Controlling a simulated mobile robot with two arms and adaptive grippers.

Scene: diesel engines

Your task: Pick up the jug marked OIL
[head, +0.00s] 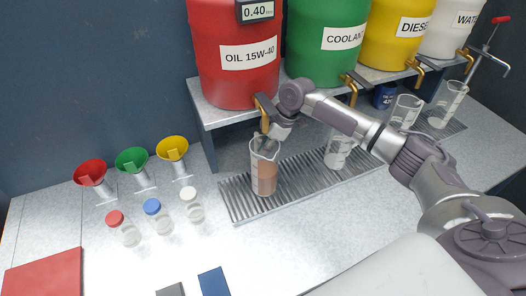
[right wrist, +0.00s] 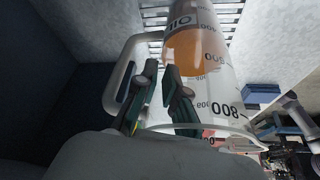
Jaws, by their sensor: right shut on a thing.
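The jug marked OIL (head: 264,180) is clear, with amber-brown liquid in its lower part. It is upright at the left part of the grate, below the red drum's tap. My right gripper (head: 272,142) is at the jug's upper part. In the right wrist view the jug (right wrist: 197,55) shows its OIL label, scale marks and pale handle (right wrist: 116,88). My right gripper's dark fingers (right wrist: 161,88) are at the handle side and shut on the jug; the exact contact is partly hidden. Whether its base touches the grate is hard to tell. My left gripper is out of view.
The red OIL 15W-40 drum (head: 235,85) stands on the shelf, its brass tap (head: 263,108) close above the jug. More clear jugs (head: 338,150) stand right along the grate (head: 240,205).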

